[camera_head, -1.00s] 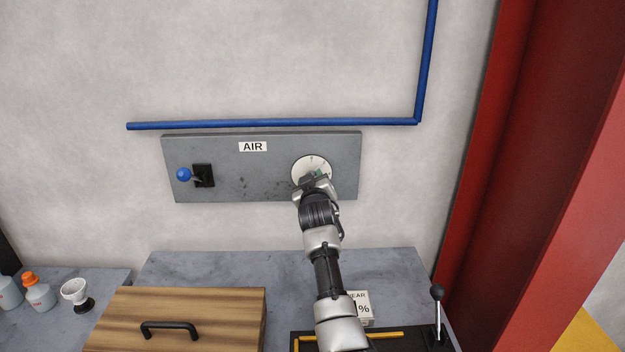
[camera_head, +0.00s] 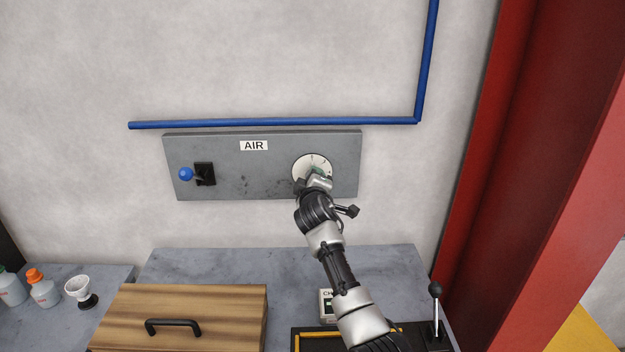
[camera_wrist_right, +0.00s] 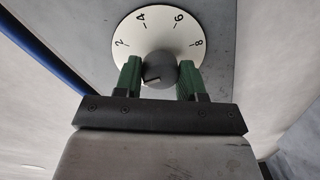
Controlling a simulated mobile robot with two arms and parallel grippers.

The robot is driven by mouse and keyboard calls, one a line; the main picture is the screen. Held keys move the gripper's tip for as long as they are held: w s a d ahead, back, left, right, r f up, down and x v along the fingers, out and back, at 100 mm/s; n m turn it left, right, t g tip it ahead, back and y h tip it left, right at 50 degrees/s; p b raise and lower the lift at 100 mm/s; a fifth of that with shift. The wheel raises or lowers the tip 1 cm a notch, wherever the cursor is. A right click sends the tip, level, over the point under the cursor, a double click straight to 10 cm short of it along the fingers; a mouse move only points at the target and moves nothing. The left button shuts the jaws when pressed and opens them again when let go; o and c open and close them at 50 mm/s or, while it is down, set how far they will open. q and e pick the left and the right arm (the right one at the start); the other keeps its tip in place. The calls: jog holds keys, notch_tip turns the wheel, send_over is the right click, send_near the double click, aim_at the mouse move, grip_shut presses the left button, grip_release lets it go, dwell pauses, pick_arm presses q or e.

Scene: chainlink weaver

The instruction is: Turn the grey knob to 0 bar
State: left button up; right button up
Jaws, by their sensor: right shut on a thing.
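The grey knob (camera_wrist_right: 160,68) sits at the centre of a white dial (camera_wrist_right: 155,28) marked 2, 4, 6 and 8 in the right wrist view. A short dark line on the knob points left and slightly down, below the 2. The dial's lower part is hidden, and I see no 0. My right gripper (camera_wrist_right: 160,75) is shut on the knob, one green finger on each side. In the head view the gripper (camera_head: 317,174) covers the knob and the lower part of the dial (camera_head: 312,160). My left gripper is not in view.
The grey AIR panel (camera_head: 255,183) also carries a blue-tipped lever (camera_head: 186,174) at left. A blue pipe (camera_head: 270,123) runs above it. Below are a wooden box (camera_head: 200,300) with a black handle, bottles at left and a black lever (camera_head: 435,310) at right.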

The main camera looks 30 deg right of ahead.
jog(key=shift+d+r, duration=0.15)
jog(key=shift+r, duration=0.05)
jog(key=o, duration=0.9)
jog(key=shift+w+d+f, duration=0.15)
jog(key=shift+f, duration=0.1)
jog(key=b+v, duration=0.3)
jog(key=v, duration=0.7)
jog(key=shift+s+a, duration=0.3)
